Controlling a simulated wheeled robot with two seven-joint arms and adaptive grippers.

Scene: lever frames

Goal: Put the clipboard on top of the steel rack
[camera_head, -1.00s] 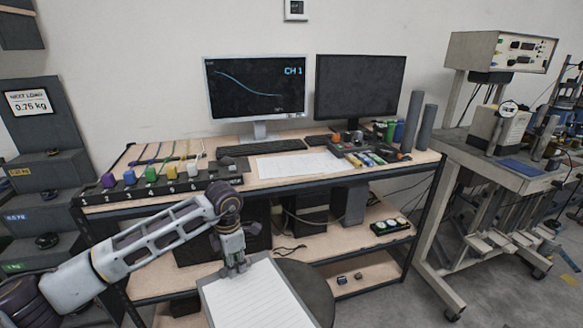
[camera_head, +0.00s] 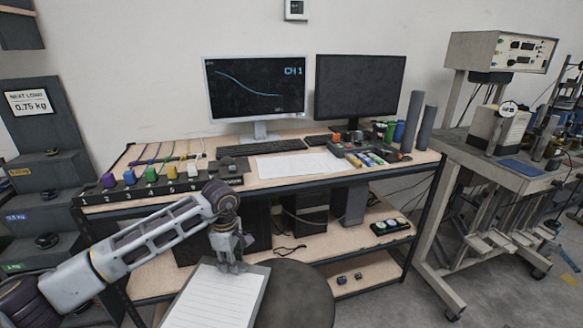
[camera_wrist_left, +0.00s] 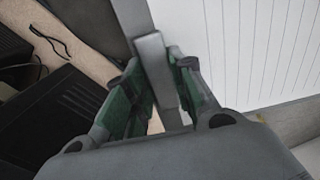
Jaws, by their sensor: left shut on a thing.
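The clipboard (camera_head: 212,300), a grey board with white lined paper, hangs from my left gripper (camera_head: 232,265) in the head view. The gripper is shut on its clip end, in front of the bench. Its lower end runs out of the picture. In the left wrist view, the green-padded fingers (camera_wrist_left: 155,95) close on the metal clip, with the lined paper (camera_wrist_left: 245,50) at the right. A grey metal-framed stand (camera_head: 440,210) at the right may be the steel rack; I cannot tell for sure. My right gripper is not in view.
A dark round stool seat (camera_head: 298,295) is right beside the clipboard. The bench (camera_head: 230,168) carries two monitors, a keyboard, paper, colored blocks and a parts tray. Its lower shelves hold black boxes.

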